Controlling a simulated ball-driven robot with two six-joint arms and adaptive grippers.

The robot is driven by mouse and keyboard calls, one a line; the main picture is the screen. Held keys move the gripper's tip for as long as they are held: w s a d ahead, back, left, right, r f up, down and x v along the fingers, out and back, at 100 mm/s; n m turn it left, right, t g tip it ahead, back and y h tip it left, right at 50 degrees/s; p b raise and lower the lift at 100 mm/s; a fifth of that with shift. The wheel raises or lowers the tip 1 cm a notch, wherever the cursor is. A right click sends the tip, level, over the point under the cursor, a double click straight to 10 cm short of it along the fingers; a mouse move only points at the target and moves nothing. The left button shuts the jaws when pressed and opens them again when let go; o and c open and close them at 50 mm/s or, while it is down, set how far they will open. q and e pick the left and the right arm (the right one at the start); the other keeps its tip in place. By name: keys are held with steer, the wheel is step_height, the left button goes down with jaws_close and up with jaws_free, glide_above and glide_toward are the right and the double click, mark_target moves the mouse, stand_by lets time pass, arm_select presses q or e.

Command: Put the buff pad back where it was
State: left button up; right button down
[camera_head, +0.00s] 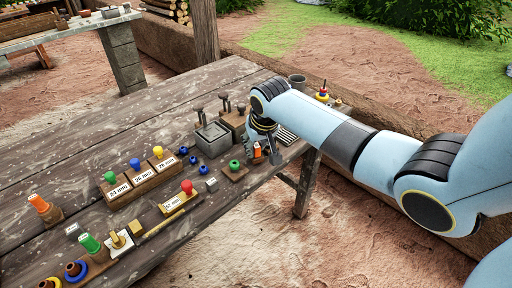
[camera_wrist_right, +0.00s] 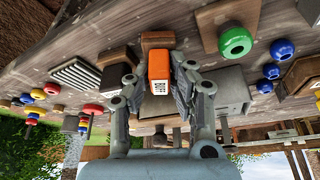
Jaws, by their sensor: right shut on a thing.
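The buff pad (camera_wrist_right: 159,66) is an orange block with a white label reading BUFF and a brown part at its far end. My right gripper (camera_wrist_right: 158,82) is shut on it, a finger on each side. In the head view the pad (camera_head: 257,151) shows as a small orange patch beside my right gripper (camera_head: 262,143), near the table's right edge. The fingers hide much of it there. I cannot tell whether its brown end touches the table. My left gripper is in neither view.
Numbered blocks with coloured knobs (camera_head: 140,179) and an orange-topped tool (camera_head: 42,207) stand further left.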

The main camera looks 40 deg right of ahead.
steer(key=shift+f, duration=0.2)
steer(key=c, duration=1.6)
jaws_free()
steer(key=shift+f, duration=0.1)
steer(key=shift+c, duration=0.2)
steer(key=o, duration=0.5)
steer(key=shift+c, duration=0.2)
